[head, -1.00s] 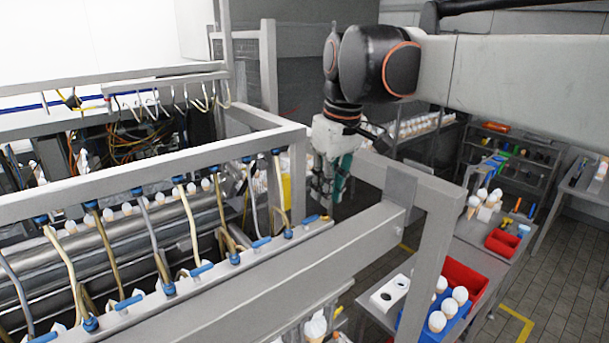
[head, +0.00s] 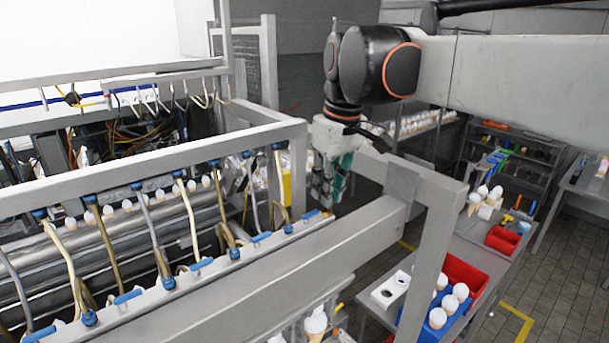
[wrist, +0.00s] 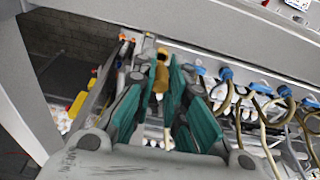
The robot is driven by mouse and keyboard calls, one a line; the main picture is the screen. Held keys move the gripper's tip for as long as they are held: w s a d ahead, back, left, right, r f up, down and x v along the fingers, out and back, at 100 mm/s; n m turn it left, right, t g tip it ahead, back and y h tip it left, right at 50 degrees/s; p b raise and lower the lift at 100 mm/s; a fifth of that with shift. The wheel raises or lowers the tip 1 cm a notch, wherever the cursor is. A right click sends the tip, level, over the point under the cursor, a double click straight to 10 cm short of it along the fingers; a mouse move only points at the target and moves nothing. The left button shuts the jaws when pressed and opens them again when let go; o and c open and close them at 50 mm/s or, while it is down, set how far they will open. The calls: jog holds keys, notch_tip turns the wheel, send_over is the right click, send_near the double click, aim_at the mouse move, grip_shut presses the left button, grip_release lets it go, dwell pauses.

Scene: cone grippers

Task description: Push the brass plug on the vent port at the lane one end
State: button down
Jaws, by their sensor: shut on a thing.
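A brass plug (wrist: 160,79) is between the teal fingers of my gripper (wrist: 162,82) in the wrist view. A rounder brass piece (wrist: 162,53) shows just beyond it; I cannot tell whether this is the vent port or part of the plug. In the head view my gripper (head: 325,200) points down at the right end of the pale rail with blue fittings. A small brass-coloured spot (head: 327,214) shows at its fingertips on that rail end. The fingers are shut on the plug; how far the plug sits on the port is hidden.
Blue valves with hoses (head: 235,254) line the rail to the left. A grey frame beam (head: 250,275) runs close in front of my gripper, and a post (head: 430,250) stands to the right. A red bin (head: 465,277) and white-topped cones (head: 460,291) are at lower right.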

jog(key=shift+f+b, duration=0.8)
jog(key=shift+f, duration=0.45)
dwell(1.4)
jog(key=c, duration=1.5)
grip_release()
jog(key=shift+c, duration=0.2)
jog(key=o, duration=0.4)
jog(key=shift+c, duration=0.2)
jog(key=shift+r, duration=0.15)
jog(key=shift+r+p, duration=1.6)
jog(key=shift+r, duration=0.8)
